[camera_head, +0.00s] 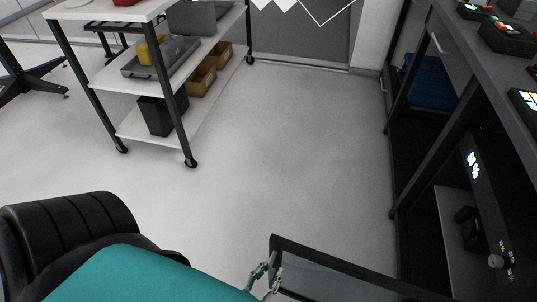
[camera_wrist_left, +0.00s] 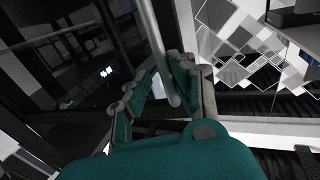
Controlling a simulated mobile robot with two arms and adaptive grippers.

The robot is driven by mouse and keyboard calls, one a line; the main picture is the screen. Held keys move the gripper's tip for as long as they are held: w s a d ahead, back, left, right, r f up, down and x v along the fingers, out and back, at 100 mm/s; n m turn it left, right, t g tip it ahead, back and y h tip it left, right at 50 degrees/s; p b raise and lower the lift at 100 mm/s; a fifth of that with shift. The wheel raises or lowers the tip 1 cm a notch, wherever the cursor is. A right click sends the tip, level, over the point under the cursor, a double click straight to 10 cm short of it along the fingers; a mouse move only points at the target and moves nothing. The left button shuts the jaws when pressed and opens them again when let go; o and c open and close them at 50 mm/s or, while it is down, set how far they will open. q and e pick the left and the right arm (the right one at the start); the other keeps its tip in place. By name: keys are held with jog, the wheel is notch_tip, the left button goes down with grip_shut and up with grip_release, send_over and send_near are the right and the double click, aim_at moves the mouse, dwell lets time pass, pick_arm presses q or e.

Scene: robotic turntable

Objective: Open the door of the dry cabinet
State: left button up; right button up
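The dry cabinet (camera_head: 485,205) stands at the right of the head view, with a lit display and a knob on its dark front panel. Its black-framed glass door (camera_head: 335,263) stands swung out from the cabinet into the room at the bottom centre. My left gripper (camera_head: 266,277) is at the door's outer edge. In the left wrist view, the fingers of this gripper (camera_wrist_left: 161,68) are closed in around the grey bar handle (camera_wrist_left: 150,32), which runs between them. The dark glass (camera_wrist_left: 75,60) lies left of the handle. My right gripper is not in view.
A white shelf cart (camera_head: 150,130) with boxes stands at the upper left. A black-and-teal part of my arm fills the lower left. A bench (camera_head: 490,55) with small devices runs above the cabinet. The floor (camera_head: 290,150) between cart and cabinet is clear.

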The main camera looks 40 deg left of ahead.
pick_arm(q)
jog(key=shift+s+a, duration=0.1)
jog(key=shift+a, duration=0.05)
dwell(0.3)
jog(key=shift+s, duration=0.3)
jog(key=s, duration=1.1)
jog(key=shift+s+d, duration=0.15)
jog(key=shift+d, duration=0.15)
